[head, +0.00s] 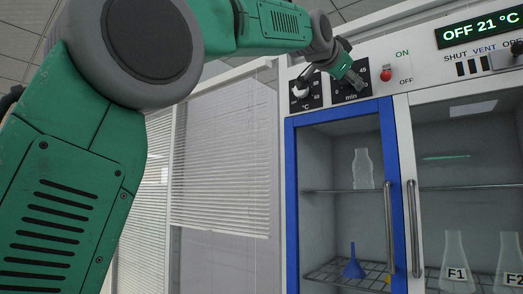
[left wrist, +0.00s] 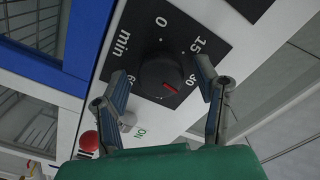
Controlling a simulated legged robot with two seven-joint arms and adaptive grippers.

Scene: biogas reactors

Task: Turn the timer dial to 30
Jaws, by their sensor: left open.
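The timer dial (left wrist: 160,72) is a round black knob with a red mark on a black "min" plate (left wrist: 140,42). The plate shows 0, 15 and 30, and another number partly hidden by a finger. The red mark points to the lower right of the picture, below the 30; its exact reading is hard to tell. My left gripper (left wrist: 163,82) is open, with one finger on each side of the knob; I cannot tell whether they touch it. In the head view the left gripper (head: 354,78) covers most of the dial. My right gripper is not in view.
A °C dial (head: 301,91) sits left of the timer. A red button (head: 386,75) between ON and OFF is close on the right. A display (head: 481,30) reads OFF 21 °C. Below are a blue-framed door (head: 291,190) and glassware on shelves.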

